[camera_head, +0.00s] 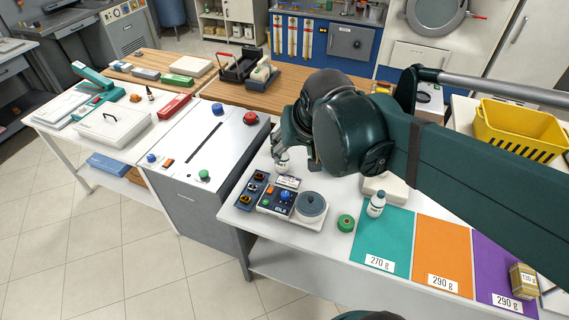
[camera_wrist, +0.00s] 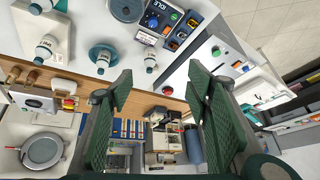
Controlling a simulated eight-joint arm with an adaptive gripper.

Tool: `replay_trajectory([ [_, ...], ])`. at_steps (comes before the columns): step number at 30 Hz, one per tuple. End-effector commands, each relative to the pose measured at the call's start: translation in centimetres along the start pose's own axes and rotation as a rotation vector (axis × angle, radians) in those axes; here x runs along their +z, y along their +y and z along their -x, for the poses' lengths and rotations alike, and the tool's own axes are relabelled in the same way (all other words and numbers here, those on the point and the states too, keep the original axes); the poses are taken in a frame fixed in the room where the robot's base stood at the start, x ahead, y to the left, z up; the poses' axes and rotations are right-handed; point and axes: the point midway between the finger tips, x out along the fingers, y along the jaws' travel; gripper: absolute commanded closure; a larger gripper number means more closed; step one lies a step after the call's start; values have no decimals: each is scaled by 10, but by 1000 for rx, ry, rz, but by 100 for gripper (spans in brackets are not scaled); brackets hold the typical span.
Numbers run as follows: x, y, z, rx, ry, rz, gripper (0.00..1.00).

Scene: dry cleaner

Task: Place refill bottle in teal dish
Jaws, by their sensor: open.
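Several white bottles with dark bands look alike; I cannot tell which is the refill bottle. One bottle (camera_wrist: 150,60) stands on the white table just beyond my fingertips, and shows beside the gripper in the head view (camera_head: 282,164). Another bottle (camera_wrist: 103,60) appears to be in the round teal dish (camera_wrist: 92,52). A third (camera_wrist: 46,46) is at the cream block (camera_wrist: 25,50); a further bottle (camera_head: 377,205) stands by the teal mat. My gripper (camera_wrist: 160,73) is open and empty, its fingers apart; in the head view (camera_head: 298,158) my arm partly hides it and the dish.
Teal (camera_head: 390,238), orange (camera_head: 443,250) and purple mats (camera_head: 495,262) lie to the right. A yellow basket (camera_head: 520,130) is behind.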

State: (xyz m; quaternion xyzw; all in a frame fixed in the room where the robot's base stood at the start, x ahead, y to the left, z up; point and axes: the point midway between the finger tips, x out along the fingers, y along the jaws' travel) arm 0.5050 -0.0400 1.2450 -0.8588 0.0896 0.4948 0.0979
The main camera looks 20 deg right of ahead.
Motion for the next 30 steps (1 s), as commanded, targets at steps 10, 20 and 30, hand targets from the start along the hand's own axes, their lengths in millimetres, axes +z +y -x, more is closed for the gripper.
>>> replay_trajectory([
  [10,50,-16,19,-49,61,173,51],
  [20,72,-21,25,-69,94,254,51],
  [30,72,-21,25,-70,95,257,51],
])
